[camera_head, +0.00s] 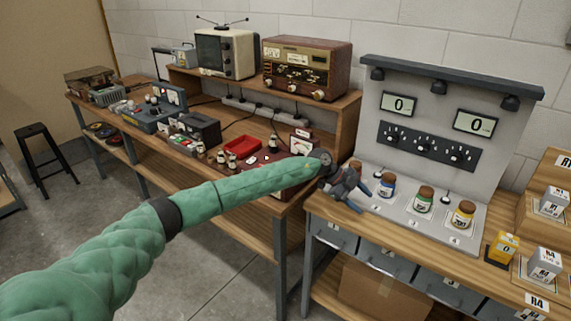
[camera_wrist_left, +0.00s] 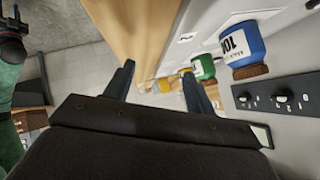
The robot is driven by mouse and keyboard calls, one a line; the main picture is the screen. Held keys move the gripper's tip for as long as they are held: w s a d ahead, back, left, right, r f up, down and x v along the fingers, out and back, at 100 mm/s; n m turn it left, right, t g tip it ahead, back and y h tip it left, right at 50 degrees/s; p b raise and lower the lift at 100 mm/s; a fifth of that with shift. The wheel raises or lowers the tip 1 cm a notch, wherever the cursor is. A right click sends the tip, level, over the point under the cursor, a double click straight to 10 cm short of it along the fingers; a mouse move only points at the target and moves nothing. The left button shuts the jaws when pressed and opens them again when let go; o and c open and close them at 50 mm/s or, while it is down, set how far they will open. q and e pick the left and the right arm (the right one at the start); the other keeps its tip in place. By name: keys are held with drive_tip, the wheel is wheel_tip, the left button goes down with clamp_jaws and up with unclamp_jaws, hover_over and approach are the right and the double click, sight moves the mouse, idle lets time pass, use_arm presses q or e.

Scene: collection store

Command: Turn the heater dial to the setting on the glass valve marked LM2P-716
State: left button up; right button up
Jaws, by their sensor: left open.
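My left gripper (camera_head: 349,190) is open and empty at the left end of the grey panel stand, close to the jars. In the left wrist view its two dark fingers (camera_wrist_left: 158,70) are spread, with nothing between them but bench surface behind. Small pale-topped pieces that look like glass valves (camera_head: 221,158) stand on the wooden bench left of the red tray. No marking LM2P-716 is readable on them. A dark red unit with a white meter (camera_head: 301,144) lies behind my left forearm and is partly hidden. I cannot tell which dial is the heater dial. My right gripper does not show.
Blue (camera_head: 388,186), green (camera_head: 424,199) and yellow (camera_head: 463,215) jars stand on the panel stand's base. The panel has a black strip of knobs (camera_head: 428,145) and two displays showing 0. Boxes crowd the right.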

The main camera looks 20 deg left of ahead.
use_arm(q)
drive_tip(key=w+a+r+n+y, duration=0.1)
drive_tip(key=w+a+r+y, duration=0.2)
drive_tip(key=a, duration=0.6)
drive_tip(key=w+a+r+n+y, duration=0.2)
drive_tip(key=w+a+r+y, duration=0.1)
drive_tip(key=a, duration=0.7)
drive_tip(key=w+a+r+n+y, duration=0.1)
drive_tip(key=w+a+r+y, duration=0.2)
drive_tip(key=a, duration=0.6)
drive_tip(key=shift+a+r+n+g+y, duration=0.15)
drive_tip(key=shift+r+y, duration=0.1)
drive_tip(key=shift+r, duration=0.35)
drive_tip(key=shift+a+r+n+g+y, duration=0.15)
drive_tip(key=shift+r+y, duration=0.1)
drive_tip(key=shift+r, duration=0.3)
drive_tip(key=shift+f, duration=0.3)
drive_tip(key=shift+f+p, duration=0.4)
drive_tip(key=shift+f, duration=0.05)
wheel_tip(320, 180, down, 4)
drive_tip(key=shift+s+f+p, duration=0.15)
drive_tip(key=shift+p, duration=0.7)
drive_tip(key=shift+f, duration=0.95)
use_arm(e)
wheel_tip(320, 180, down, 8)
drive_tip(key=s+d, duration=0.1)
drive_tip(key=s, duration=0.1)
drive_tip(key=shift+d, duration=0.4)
use_arm(q)
drive_tip(key=shift+c, duration=0.2)
